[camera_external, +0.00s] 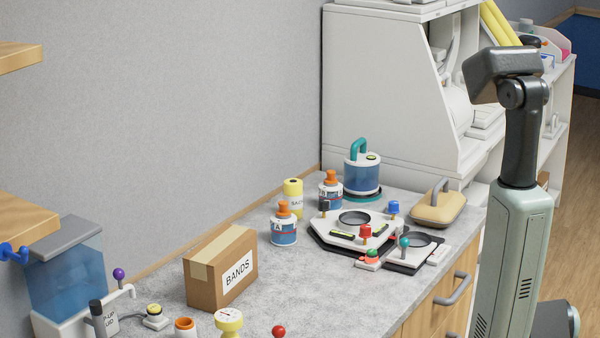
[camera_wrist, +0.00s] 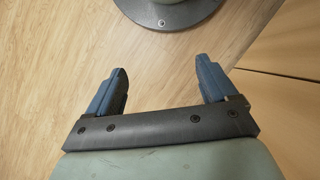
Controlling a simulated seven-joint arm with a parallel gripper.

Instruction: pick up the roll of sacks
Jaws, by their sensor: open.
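The roll of sacks appears to be the yellow cylinder (camera_external: 292,196) with a white label, partly readable as "SAC", standing upright at the back of the grey counter near the wall. Its lower part is partly hidden by a white and blue bottle with an orange cap (camera_external: 284,228). My gripper (camera_wrist: 163,76) shows in the wrist view, its two blue fingers wide apart with nothing between them. It points down over the wooden floor, away from the counter top. The roll is not in the wrist view, and I cannot make out the gripper in the external view.
A second orange-capped bottle (camera_external: 331,191) stands right of the roll. A blue canister with a teal handle (camera_external: 362,172) is behind. A cardboard box marked BANDS (camera_external: 220,268) is at front left. A white tray device (camera_external: 338,235) lies right. A wooden cabinet face (camera_wrist: 285,105) borders the floor.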

